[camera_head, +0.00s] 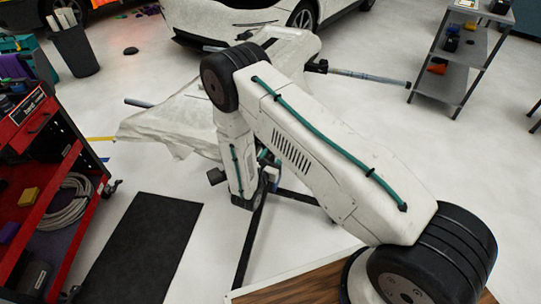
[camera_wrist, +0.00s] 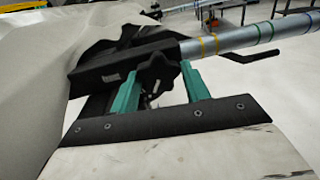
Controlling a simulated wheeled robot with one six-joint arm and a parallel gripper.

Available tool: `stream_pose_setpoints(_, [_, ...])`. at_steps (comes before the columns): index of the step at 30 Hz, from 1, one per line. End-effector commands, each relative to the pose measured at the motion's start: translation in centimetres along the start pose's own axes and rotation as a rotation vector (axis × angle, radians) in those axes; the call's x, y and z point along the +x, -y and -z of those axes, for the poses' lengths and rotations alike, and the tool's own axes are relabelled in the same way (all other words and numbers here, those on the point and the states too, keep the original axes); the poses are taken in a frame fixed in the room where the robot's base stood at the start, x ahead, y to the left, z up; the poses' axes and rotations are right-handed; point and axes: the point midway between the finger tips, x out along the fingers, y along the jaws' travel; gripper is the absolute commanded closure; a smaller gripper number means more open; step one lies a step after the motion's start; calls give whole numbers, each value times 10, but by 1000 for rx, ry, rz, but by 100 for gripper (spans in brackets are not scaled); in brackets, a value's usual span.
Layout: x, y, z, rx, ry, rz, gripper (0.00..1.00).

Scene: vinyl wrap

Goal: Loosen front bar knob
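The black lobed knob (camera_wrist: 158,73) sits on the side of a black clamp block (camera_wrist: 115,70) in the wrist view. A silver bar (camera_wrist: 235,41) with coloured bands runs from the block to the right; its end also shows in the head view (camera_head: 368,77). My gripper (camera_wrist: 160,68) has its two teal fingers on either side of the knob, left and right, with the tips close to its lobes. I cannot tell whether they press on it. In the head view my own arm hides the knob and most of the gripper.
White sheet material (camera_head: 165,122) drapes around the stand, close left of the block in the wrist view. A black lever (camera_wrist: 250,56) sticks out under the bar. A red tool cart (camera_head: 45,140) is left, a grey shelf (camera_head: 460,75) right, and a white car (camera_head: 235,18) behind.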

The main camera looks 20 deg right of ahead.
Motion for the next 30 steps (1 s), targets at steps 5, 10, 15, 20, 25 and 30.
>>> stream_pose_setpoints(5, [-1,0,0,-1,0,0,78])
stream_pose_setpoints(10, [-1,0,1,-80,8,0,78])
stream_pose_setpoints(15, [-1,1,1,-228,24,0,78])
stream_pose_setpoints(20, [-1,1,1,-279,28,0,78])
stream_pose_setpoints(25, [-1,2,1,-279,27,0,78])
stream_pose_setpoints(30, [-1,2,1,-278,28,0,35])
